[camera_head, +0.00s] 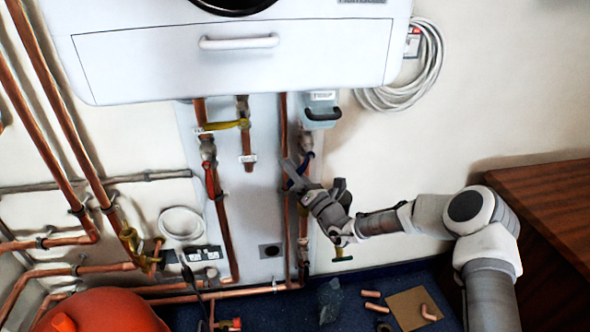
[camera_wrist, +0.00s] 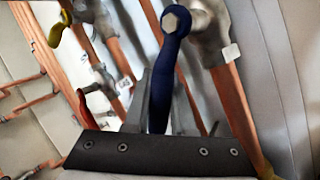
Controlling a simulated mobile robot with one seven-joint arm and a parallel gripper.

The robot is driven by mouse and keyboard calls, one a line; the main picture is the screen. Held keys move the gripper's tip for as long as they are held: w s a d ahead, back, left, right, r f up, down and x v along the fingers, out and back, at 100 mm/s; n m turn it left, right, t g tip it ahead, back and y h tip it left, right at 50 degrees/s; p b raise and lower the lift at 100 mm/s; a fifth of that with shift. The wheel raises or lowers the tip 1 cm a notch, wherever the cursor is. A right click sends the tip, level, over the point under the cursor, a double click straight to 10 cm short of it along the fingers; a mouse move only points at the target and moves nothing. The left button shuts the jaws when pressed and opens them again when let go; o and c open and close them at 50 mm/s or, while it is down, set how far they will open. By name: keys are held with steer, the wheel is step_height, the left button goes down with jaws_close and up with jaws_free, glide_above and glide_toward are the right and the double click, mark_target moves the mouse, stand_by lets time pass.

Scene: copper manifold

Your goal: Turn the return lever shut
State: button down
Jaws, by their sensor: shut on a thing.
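A blue lever (camera_wrist: 165,70) hangs from a bolt on a valve body (camera_wrist: 208,30) in the wrist view. It runs nearly straight down that picture into the jaws of my gripper (camera_wrist: 161,105), which are shut on it. In the head view the blue lever (camera_head: 300,170) shows only in part, beside the right-hand copper pipes. My gripper (camera_head: 292,175) reaches it from the lower right and hides some of it. The valve's white tag (camera_wrist: 230,53) is not legible, so I cannot read whether it says return.
A red lever (camera_head: 211,180) and a yellow lever (camera_head: 225,125) sit on pipes to the left. A grey box (camera_head: 321,107) is above my gripper. The white boiler (camera_head: 230,60) overhangs the pipes. A wooden cabinet (camera_head: 540,190) stands at the right, near my arm.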

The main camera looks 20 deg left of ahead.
steer(key=r+m+t+h+p, duration=0.1)
steer(key=m+t, duration=0.2)
steer(key=m, duration=0.1)
steer(key=r+m+t+h+p, duration=0.1)
steer(key=r+m+t, duration=0.1)
steer(key=m, duration=0.3)
steer(key=a+r+m+t+h+p, duration=0.1)
steer(key=r+m+t, duration=0.1)
steer(key=m+t, duration=0.2)
steer(key=shift+s+a+m+h, duration=0.1)
steer(key=shift+s+m+h, duration=0.3)
steer(key=shift+m, duration=0.2)
steer(key=shift+w+r+m+t+h+p, duration=0.1)
steer(key=shift+r+m+t+h+p, duration=0.1)
steer(key=shift+m+t+h, duration=0.4)
steer(key=shift+s+r+m+t+h+p, duration=0.15)
steer(key=shift+m+h, duration=0.25)
steer(key=shift+m, duration=0.45)
steer(key=shift+w+r+m+t+h+p, duration=0.15)
steer(key=shift+r+m+t+h+p, duration=0.1)
steer(key=shift+m+h, duration=0.4)
steer(key=shift+r+m, duration=0.2)
steer(key=shift+m, duration=0.1)
steer(key=c, duration=1)
jaws_free()
steer(key=shift+f, duration=0.15)
